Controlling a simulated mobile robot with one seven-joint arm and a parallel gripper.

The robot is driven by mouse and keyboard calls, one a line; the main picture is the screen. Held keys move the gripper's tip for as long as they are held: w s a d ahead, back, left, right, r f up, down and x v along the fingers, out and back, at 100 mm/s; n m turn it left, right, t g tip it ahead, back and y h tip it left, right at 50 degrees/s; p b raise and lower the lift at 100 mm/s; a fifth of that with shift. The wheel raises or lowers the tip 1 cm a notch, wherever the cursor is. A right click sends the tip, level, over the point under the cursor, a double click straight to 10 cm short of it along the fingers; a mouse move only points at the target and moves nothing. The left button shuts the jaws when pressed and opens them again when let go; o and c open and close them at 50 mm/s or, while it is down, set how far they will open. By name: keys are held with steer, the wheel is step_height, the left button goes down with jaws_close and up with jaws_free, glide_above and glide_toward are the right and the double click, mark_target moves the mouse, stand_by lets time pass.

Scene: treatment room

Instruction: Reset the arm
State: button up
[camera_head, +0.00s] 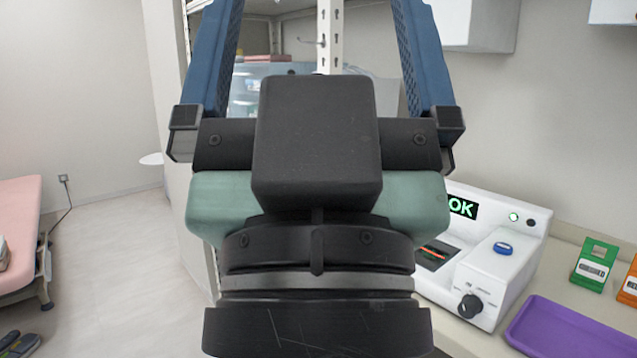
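My gripper (318,62) fills the middle of the head view, pointing away and up. Its two blue fingers stand wide apart, one at the left and one at the right. No held thing shows between them. The black block of my wrist hides part of the space between the fingers. The fingertips run out of the top of the picture.
A white device (497,262) with a green OK display and a black knob stands on the counter at the right. Beside it are a purple tray (570,335), a green box (594,266) and an orange box (631,285). A shelf post (330,35) rises behind my gripper. A pink bed (18,235) stands at the left; floor (120,270) beside it is clear.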

step_height(320, 180, up, 19)
steer(key=p, duration=1.6)
steer(key=shift+w, duration=0.1)
